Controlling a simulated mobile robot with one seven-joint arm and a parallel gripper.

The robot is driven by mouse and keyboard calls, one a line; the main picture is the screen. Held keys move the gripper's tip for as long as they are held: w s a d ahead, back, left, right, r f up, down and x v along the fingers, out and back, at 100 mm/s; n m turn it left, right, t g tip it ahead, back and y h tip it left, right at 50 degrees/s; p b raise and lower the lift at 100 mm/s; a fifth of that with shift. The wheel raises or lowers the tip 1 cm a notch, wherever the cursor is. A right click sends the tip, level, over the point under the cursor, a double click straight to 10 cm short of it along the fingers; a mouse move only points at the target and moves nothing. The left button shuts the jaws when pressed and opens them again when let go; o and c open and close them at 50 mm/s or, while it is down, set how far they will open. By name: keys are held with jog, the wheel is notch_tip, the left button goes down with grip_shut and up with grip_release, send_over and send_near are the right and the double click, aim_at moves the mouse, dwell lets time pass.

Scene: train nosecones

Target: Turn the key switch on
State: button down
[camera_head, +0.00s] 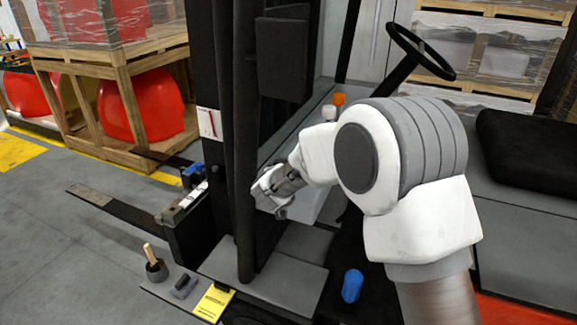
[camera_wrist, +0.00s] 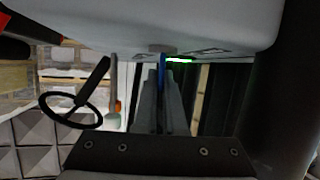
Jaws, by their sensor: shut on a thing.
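In the wrist view, a blue key (camera_wrist: 162,68) stands out below a small grey round switch (camera_wrist: 161,47) on the pale console (camera_wrist: 215,22). My gripper (camera_wrist: 163,84) is closed around the blue key, with one finger on each side of it. In the head view, my gripper (camera_head: 268,190) is beside the black mast post, at the forklift's dashboard. The key and switch are hidden there by the gripper and post. I cannot tell the key's exact turn angle.
The steering wheel (camera_head: 420,50) rises behind my arm. Bottles, one with an orange cap (camera_head: 338,99), stand near the dashboard. The black mast post (camera_head: 245,140) is close to my gripper. A blue object (camera_head: 352,286) and a yellow card (camera_head: 213,301) lie lower down. Wooden crates (camera_head: 120,90) stand left.

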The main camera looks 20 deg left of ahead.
jog(key=c, duration=1)
grip_release()
jog(key=p+v, duration=0.1)
jog(key=v, duration=1.6)
jog(key=shift+s, duration=0.2)
jog(key=shift+r, duration=0.15)
